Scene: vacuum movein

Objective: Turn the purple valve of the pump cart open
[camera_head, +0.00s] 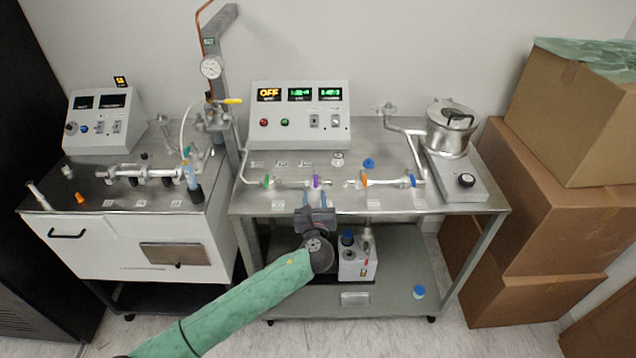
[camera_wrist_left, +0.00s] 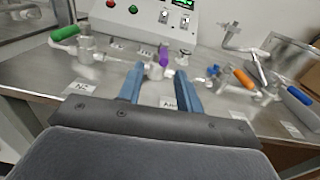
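The pump cart (camera_head: 470,204) is a steel-topped table with a row of small valves along its front. The purple valve (camera_head: 316,181) has a short upright purple handle on a metal body. In the left wrist view its purple handle (camera_wrist_left: 164,56) shows just beyond the gap between my fingertips. My left gripper (camera_head: 315,196) reaches in from the front with its blue fingers apart and empty, close to the valve. In the left wrist view the left gripper (camera_wrist_left: 160,75) also shows spread. I cannot tell whether a finger touches the valve body. My right gripper is not in view.
A green-handled valve (camera_head: 267,181) is left of the purple one; an orange-handled valve (camera_head: 363,180) and a blue-handled valve (camera_head: 411,180) are right. A control box (camera_head: 298,132) stands behind. Another cart (camera_head: 140,225) is at left and cardboard boxes (camera_head: 545,205) at right.

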